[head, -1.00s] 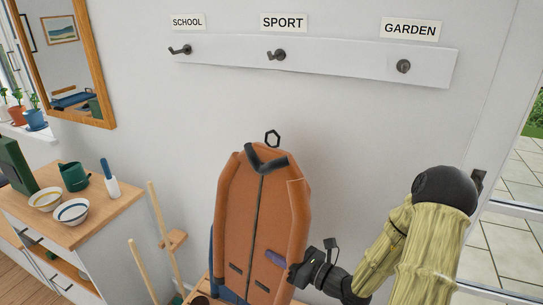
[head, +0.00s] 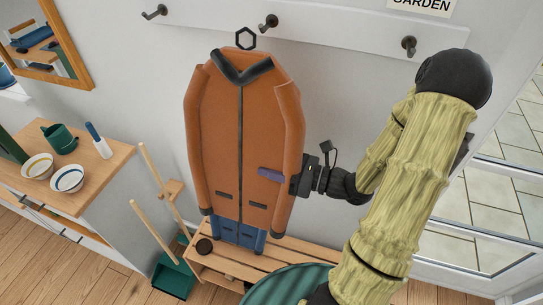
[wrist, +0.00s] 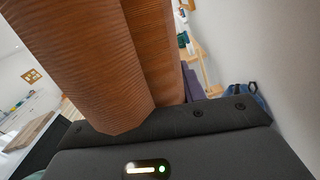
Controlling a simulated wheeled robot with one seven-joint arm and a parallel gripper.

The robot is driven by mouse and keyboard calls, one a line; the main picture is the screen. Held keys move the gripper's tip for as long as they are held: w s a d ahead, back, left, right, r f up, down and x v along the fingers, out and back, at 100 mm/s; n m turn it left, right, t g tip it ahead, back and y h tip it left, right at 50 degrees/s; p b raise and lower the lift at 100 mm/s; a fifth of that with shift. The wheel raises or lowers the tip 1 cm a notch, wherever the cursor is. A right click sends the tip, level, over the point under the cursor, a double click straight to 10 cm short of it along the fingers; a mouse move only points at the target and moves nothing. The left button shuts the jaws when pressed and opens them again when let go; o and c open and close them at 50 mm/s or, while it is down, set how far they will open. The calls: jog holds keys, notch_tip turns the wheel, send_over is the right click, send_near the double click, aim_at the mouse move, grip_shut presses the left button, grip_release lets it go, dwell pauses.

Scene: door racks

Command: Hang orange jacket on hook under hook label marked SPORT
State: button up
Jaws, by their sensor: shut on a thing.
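The orange jacket (head: 222,130) hangs upright in the air in front of the wall, with a dark collar and a dark hexagonal loop (head: 246,39) at its top. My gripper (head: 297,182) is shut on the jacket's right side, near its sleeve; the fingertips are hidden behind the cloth. The wrist view shows the orange cloth (wrist: 90,60) close above the gripper. The middle hook (head: 268,23) is just above and right of the loop, and the loop looks apart from it. Its SPORT label is out of the head view now.
Hooks stand to the left (head: 154,12) and right (head: 409,46) on the white rail (head: 335,36). A wooden slatted bench (head: 215,262) with a blue item (head: 238,234) is below the jacket. A cabinet with bowls (head: 68,179) and broom handles (head: 150,168) stand left.

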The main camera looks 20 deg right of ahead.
jog(key=shift+w+d, duration=0.1)
jog(key=shift+w, duration=0.1)
jog(key=shift+w+d+f, duration=0.15)
jog(key=shift+w+d, duration=0.75)
jog(key=shift+w, duration=0.35)
jog(key=shift+w+d+f, duration=0.1)
jog(key=shift+w+d, duration=0.8)
jog(key=shift+w, duration=0.3)
jog(key=shift+w+d+f, duration=0.15)
jog(key=shift+w+d, duration=0.75)
jog(key=shift+w, duration=0.35)
jog(key=shift+w+d+f+b, duration=0.3)
jog(key=shift+w+f, duration=0.25)
jog(key=shift+f, duration=0.25)
jog(key=shift+w+f, duration=0.1)
jog(key=shift+s+d, duration=0.1)
jog(key=shift+s, duration=0.1)
jog(key=shift+w, duration=0.1)
